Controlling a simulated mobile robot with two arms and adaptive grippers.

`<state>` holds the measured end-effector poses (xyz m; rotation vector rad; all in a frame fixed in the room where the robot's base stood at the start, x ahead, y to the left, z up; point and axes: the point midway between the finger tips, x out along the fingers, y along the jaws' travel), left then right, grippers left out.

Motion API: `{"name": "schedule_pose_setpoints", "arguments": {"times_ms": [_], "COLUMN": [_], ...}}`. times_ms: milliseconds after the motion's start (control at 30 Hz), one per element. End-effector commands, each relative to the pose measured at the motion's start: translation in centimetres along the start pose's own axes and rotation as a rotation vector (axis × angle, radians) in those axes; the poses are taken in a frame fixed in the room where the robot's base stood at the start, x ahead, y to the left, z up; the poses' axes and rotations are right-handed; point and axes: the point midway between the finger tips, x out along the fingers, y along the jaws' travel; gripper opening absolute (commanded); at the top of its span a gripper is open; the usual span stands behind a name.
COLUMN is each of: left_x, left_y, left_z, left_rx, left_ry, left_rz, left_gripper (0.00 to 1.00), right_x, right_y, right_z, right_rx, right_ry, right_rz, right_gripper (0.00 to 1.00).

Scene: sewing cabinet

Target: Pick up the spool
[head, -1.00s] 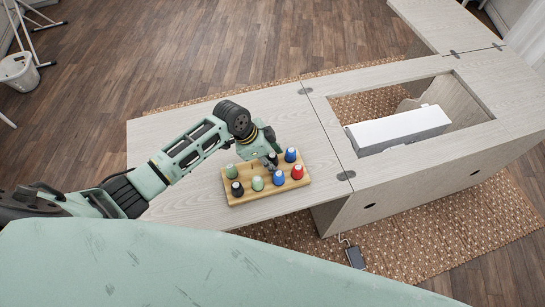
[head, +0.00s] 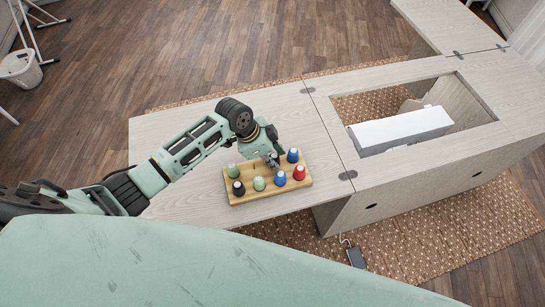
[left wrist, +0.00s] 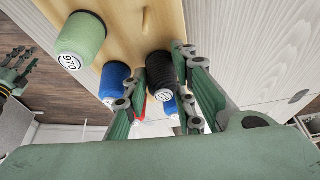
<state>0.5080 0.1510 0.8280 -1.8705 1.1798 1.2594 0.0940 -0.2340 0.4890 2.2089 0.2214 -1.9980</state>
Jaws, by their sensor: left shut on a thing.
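The wooden spool rack (head: 250,195) lies on the cabinet top and holds several spools. My left gripper (head: 272,162) reaches down over the back of the rack. In the left wrist view, my left gripper (left wrist: 170,98) is shut on a black spool (left wrist: 162,72), one finger on each side. This spool still appears to be at the rack; whether it is lifted I cannot tell. In the head view the gripper mostly hides it. My right gripper (left wrist: 17,72) shows at the left wrist view's left edge, its fingers apart and empty.
Close to the held spool stand a blue spool (head: 292,155), a red spool (head: 299,172) and another blue spool (head: 280,178). A green spool (head: 259,184) and another black spool (head: 238,188) stand in front. A white machine (head: 400,128) sits in the cabinet opening.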

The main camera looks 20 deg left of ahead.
Motion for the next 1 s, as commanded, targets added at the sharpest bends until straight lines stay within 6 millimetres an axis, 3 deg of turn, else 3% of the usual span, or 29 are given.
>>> {"name": "schedule_pose_setpoints", "arguments": {"times_ms": [233,700,1000], "left_x": [-3.1,-5.6,-6.5], "left_y": [-0.2,6.3,8.0], "left_z": [-1.4,-9.4,-11.6], "left_rx": [0.005,0.006,0.002], "left_ry": [0.005,0.006,0.003], "left_rz": [-0.008,-0.005,-0.006], "left_gripper": [0.1,0.1,0.1], "right_x": [1.1,2.9,3.2], "right_y": [0.2,0.2,0.1], "right_z": [0.2,0.9,1.0], "right_rx": [-0.001,-0.001,-0.001], "right_ry": [-0.002,-0.011,-0.011], "right_rz": [0.003,0.003,0.002], "right_gripper": [0.4,0.4,0.4]}}
